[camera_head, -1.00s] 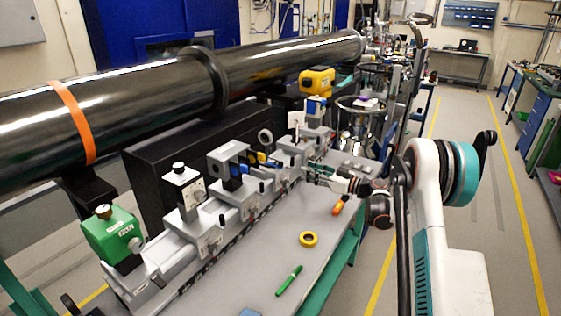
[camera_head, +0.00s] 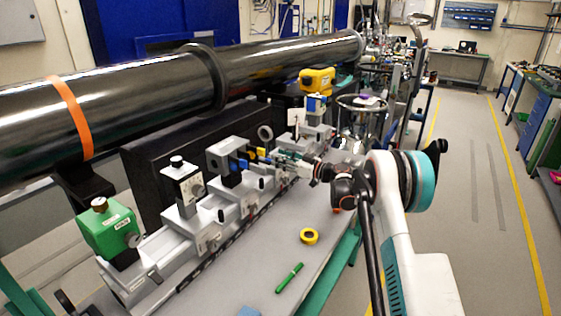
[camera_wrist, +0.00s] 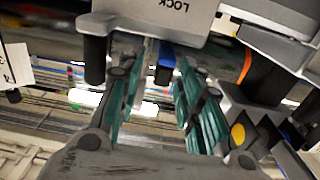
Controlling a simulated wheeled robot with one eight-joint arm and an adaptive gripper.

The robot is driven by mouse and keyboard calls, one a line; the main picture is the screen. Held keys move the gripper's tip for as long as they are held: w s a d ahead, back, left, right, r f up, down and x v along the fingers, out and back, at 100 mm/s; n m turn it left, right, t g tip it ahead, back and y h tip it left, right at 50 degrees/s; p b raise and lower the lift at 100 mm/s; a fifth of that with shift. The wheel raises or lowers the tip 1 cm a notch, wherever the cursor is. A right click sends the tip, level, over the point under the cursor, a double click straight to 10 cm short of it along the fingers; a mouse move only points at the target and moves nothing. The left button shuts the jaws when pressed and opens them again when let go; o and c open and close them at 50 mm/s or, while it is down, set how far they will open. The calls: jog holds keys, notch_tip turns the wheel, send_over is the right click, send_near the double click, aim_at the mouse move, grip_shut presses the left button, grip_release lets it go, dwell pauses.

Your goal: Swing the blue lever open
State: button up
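The blue lever (camera_wrist: 165,62) shows in the wrist view as a short blue piece, just below the edge of a grey block marked LOCK (camera_wrist: 150,18). My gripper (camera_wrist: 155,82) is open, its two teal-padded fingers apart. The blue piece lies in the gap between the fingertips, nearer the right finger; I see no clear contact. In the head view my gripper (camera_head: 284,162) is at the rail's fixtures, beside small blue and yellow parts. It hides some of them, and the lever cannot be picked out surely there.
A black post (camera_wrist: 95,58) stands beside the left finger. A long black pipe (camera_head: 130,95) runs behind the rail. A green box (camera_head: 108,228) sits at the rail's near end.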

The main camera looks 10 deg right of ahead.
jog(key=shift+w+a, duration=0.1)
jog(key=shift+a, duration=0.05)
grip_shut()
jog(key=shift+a, duration=0.1)
jog(key=m+t+h, duration=0.1)
jog(key=h, duration=0.1)
jog(key=m+t+h, duration=0.1)
jog(key=m+h, duration=0.1)
jog(key=s+a+m+t+h+b, duration=0.1)
jog(key=t+h, duration=0.1)
jog(key=shift+a+m, duration=0.1)
jog(key=shift+m, duration=0.2)
jog(key=m+h, duration=0.1)
jog(key=m+t+h, duration=0.1)
jog(key=h, duration=0.1)
jog(key=m+h, duration=0.1)
jog(key=h, duration=0.1)
jog(key=shift+a+m+b, duration=0.3)
jog(key=shift+a, duration=0.05)
jog(key=shift+m+h, duration=0.4)
jog(key=shift+h, duration=0.4)
